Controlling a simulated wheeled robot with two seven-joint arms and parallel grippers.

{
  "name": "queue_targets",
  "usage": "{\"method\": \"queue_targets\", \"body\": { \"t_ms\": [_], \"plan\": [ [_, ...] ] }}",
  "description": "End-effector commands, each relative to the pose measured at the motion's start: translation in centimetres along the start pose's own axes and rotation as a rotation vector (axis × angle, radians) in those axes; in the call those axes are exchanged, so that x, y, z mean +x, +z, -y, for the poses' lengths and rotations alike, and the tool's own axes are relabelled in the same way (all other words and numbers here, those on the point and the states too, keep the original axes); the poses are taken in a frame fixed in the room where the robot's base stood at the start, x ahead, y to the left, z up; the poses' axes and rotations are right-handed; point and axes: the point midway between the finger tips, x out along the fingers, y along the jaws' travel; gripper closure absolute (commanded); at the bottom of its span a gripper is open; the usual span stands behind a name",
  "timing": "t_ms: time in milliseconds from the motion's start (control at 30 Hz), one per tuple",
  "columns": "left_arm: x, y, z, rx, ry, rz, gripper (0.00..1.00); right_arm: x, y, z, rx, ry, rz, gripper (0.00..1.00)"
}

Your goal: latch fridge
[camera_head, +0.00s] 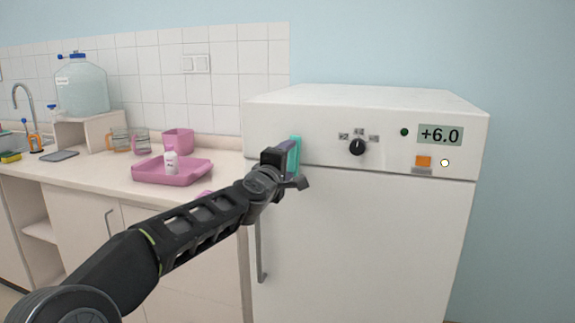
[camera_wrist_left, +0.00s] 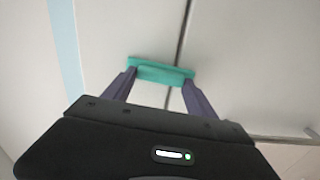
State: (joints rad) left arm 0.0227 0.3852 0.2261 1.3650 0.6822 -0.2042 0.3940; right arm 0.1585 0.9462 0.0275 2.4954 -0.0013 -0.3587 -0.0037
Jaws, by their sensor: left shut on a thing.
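The white fridge (camera_head: 370,230) stands at the right, its door closed against the top panel as far as I can see. A teal latch (camera_head: 296,154) sits upright across the seam at the door's upper left. My left gripper (camera_head: 289,157) is at this latch. In the left wrist view, the teal latch (camera_wrist_left: 160,71) spans the dark seam, and the purple-grey fingers of my left gripper (camera_wrist_left: 163,86) are on its two ends, shut on it. A long grey door handle (camera_head: 261,250) hangs below. My right gripper is not in view.
A counter (camera_head: 75,170) runs left of the fridge. It holds a pink tray (camera_head: 150,177) with a white bottle (camera_head: 171,162), a pink container (camera_head: 178,141), glass beakers and a large water jug (camera_head: 82,90). The fridge panel carries a black knob (camera_head: 357,147) and a +6.0 display (camera_head: 440,135).

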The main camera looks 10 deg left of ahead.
Motion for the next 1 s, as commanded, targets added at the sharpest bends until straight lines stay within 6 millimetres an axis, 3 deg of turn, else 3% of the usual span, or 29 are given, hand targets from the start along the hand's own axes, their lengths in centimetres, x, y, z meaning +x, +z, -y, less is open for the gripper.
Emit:
{"method": "queue_targets", "body": {
  "t_ms": [667, 700, 933, 1000],
  "plan": [
    [0.02, 0.02, 0.16, -0.093, -0.002, 0.000, 0.75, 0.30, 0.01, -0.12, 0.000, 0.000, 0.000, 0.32],
    [0.02, 0.02, 0.16, -0.093, -0.002, 0.000, 0.33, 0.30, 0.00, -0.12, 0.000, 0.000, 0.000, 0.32],
    [0.01, 0.01, 0.11, -0.091, -0.001, 0.000, 0.14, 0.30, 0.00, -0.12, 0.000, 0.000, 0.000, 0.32],
    [0.01, 0.01, 0.10, -0.090, -0.001, 0.000, 0.13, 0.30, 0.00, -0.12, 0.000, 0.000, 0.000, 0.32]
  ]
}}
